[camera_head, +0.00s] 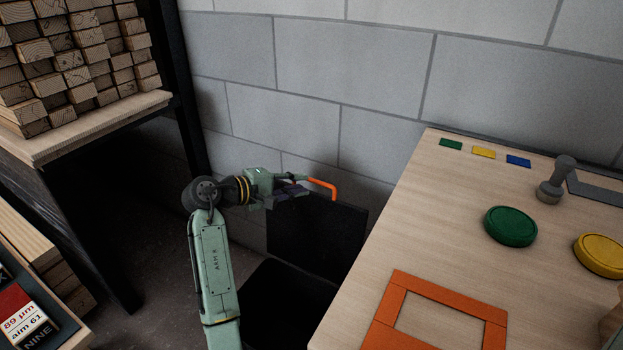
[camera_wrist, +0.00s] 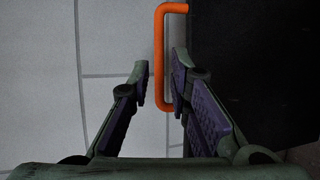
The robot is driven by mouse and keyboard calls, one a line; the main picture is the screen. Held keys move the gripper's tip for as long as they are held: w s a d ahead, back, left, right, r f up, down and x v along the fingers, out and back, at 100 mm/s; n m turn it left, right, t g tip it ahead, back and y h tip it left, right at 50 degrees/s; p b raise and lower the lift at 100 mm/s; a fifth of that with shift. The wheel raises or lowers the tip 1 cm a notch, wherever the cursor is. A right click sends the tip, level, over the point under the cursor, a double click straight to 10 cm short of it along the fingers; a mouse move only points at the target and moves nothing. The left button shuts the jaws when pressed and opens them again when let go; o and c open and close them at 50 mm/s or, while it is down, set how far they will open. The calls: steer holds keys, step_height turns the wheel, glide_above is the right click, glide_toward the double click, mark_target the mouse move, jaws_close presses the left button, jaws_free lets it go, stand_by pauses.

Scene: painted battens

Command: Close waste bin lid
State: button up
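The black waste bin (camera_head: 285,305) stands on the floor, between my arm and the wooden table. Its black lid (camera_head: 325,240) is open and stands upright near the wall. The lid also fills the right of the wrist view (camera_wrist: 250,60). An orange handle (camera_head: 322,186) sticks out at the lid's top edge. My gripper (camera_head: 300,187) is at the handle. In the wrist view, the open fingers (camera_wrist: 159,85) stand either side of the handle's long bar (camera_wrist: 159,50), with a visible gap on the left. Contact on the right is hard to tell.
The wooden table (camera_head: 415,220) at right bears an orange frame (camera_head: 390,310), a green disc (camera_head: 511,226) and a yellow disc (camera_head: 600,256). A rack with stacked battens (camera_head: 75,60) stands at left. The block wall (camera_head: 310,60) is close behind the lid.

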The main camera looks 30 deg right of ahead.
mark_target(313, 182)
steer(key=x, duration=0.6)
steer(key=shift+p, duration=0.4)
steer(key=shift+c, duration=0.3)
jaws_close()
